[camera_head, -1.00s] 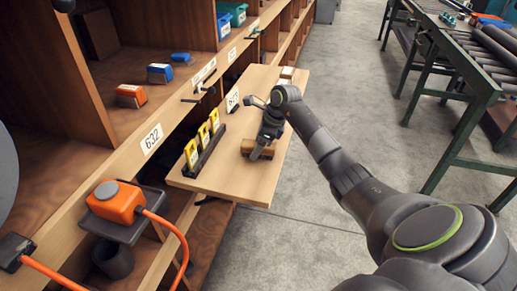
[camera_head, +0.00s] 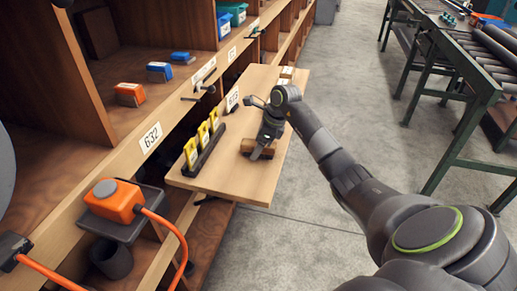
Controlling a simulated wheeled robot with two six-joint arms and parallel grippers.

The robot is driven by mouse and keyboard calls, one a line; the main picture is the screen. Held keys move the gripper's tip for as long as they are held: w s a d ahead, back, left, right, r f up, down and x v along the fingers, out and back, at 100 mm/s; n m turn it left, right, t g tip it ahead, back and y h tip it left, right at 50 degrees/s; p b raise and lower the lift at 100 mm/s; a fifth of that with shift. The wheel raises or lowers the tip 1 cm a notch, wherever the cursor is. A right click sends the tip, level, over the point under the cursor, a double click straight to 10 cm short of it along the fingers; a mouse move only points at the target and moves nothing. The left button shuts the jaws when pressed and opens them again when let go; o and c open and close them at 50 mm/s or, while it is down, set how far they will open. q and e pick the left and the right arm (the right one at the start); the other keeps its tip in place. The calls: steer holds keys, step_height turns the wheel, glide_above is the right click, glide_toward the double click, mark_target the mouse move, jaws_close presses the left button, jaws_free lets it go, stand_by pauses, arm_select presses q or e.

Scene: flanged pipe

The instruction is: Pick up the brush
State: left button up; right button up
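A brown wooden block, which looks like the brush (camera_head: 249,146), is at the near middle of the pull-out wooden board (camera_head: 237,185). My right gripper (camera_head: 262,150) reaches down over it from the right, with a dark finger crossing in front of the block. The gripper hides part of the block, and bristles cannot be made out. I cannot tell whether the fingers are closed on it, or whether it touches the board. My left gripper is not in view.
A black rack with several yellow pieces (camera_head: 203,133) stands left of the block. Small pale blocks (camera_head: 286,73) lie at the board's far end. Orange (camera_head: 130,94) and blue (camera_head: 159,71) items sit on the shelf. Open floor (camera_head: 345,110) lies right, before a green roller conveyor (camera_head: 452,141).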

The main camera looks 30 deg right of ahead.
steer(key=c, duration=1.1)
steer(key=shift+o, duration=0.2)
